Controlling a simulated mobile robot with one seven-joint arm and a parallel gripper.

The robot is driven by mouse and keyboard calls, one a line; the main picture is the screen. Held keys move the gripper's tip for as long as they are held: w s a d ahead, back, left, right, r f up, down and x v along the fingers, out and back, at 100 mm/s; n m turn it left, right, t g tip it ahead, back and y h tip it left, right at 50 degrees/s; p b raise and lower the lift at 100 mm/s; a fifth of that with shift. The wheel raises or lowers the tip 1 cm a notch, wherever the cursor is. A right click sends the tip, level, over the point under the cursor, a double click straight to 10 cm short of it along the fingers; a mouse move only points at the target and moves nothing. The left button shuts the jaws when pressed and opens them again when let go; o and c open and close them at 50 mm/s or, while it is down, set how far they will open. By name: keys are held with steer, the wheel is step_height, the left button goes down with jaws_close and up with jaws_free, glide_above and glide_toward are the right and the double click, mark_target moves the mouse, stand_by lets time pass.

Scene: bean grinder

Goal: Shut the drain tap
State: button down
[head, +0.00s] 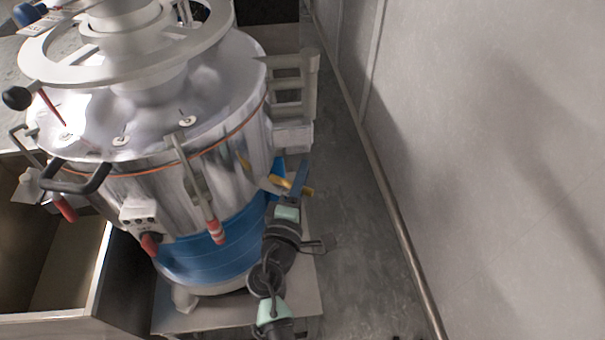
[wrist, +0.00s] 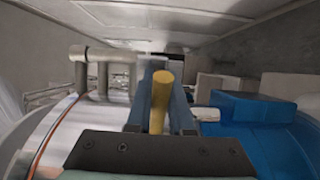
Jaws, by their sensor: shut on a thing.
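The drain tap shows as a yellow handle (head: 277,181) low on the right side of the steel grinder drum (head: 130,195). In the wrist view the yellow handle (wrist: 160,103) stands between the two blue-grey fingers of my gripper (wrist: 161,75). The fingers are closed around it. In the head view my gripper (head: 300,178) is at the drum's right side and covers part of the handle. The tap's body and outlet are hidden, so I cannot tell how far the tap is turned.
A blue band (head: 215,255) wraps the lower drum, and a blue block (wrist: 250,107) is right of the fingers in the wrist view. Red-handled clamps (head: 215,230) hang on the drum. An open bin (head: 98,275) stands left. Bare floor (head: 350,240) lies between drum and wall (head: 480,150).

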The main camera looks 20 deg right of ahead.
steer(key=shift+w+f, duration=0.1)
steer(key=w+n+t+y, duration=0.1)
steer(key=n+y, duration=0.2)
steer(key=y, duration=0.2)
steer(key=w+n+t+y+p, duration=0.1)
steer(key=w+n+y, duration=0.1)
steer(key=y, duration=0.3)
steer(key=w+n+t+y, duration=0.1)
steer(key=n+y, duration=0.4)
steer(key=shift+w+a, duration=0.2)
steer(key=shift+w, duration=0.2)
steer(key=shift+w+a+n+y+b, duration=0.2)
steer(key=shift+n+y+b, duration=0.25)
steer(key=shift+y, duration=0.15)
steer(key=shift+w+a+n+y+b, duration=0.15)
steer(key=shift+n+y+b, duration=0.15)
steer(key=shift+n+y, duration=0.25)
steer(key=shift+g+y, duration=0.25)
steer(key=shift+g, duration=0.05)
steer(key=c, duration=0.8)
jaws_free()
